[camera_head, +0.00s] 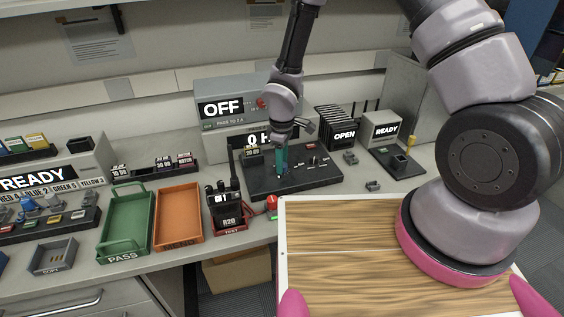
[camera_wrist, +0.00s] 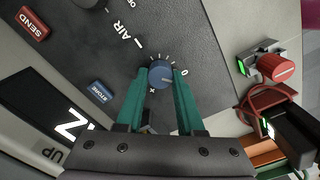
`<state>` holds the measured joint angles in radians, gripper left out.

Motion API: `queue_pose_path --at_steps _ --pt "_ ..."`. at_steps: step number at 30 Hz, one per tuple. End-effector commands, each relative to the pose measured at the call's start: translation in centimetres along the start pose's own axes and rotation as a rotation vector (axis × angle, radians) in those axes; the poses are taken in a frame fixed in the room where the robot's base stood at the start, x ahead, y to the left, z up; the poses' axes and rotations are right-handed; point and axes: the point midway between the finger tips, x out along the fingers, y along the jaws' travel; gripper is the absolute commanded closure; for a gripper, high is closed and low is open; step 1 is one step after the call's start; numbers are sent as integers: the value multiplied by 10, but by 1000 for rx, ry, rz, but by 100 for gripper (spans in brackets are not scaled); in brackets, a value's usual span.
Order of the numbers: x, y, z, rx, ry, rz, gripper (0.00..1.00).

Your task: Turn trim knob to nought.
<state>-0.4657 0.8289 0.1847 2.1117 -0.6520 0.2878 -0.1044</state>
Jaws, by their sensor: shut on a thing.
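In the head view my gripper (camera_head: 281,166) reaches down to the left part of the dark console (camera_head: 315,183) and hides the knob.
A red SEND button (camera_wrist: 31,23) and a blue button (camera_wrist: 101,92) are near the knob. A radio (camera_head: 225,205) stands left of the console, with orange (camera_head: 179,240) and green (camera_head: 124,252) trays beyond. A red-topped device (camera_head: 271,203) sits at the bench edge.

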Motion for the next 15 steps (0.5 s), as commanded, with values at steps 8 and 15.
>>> queue_pose_path --at_steps 8,15 --pt "0 0 0 -195 -1 1 100" --pt "0 0 0 -295 0 1 100"
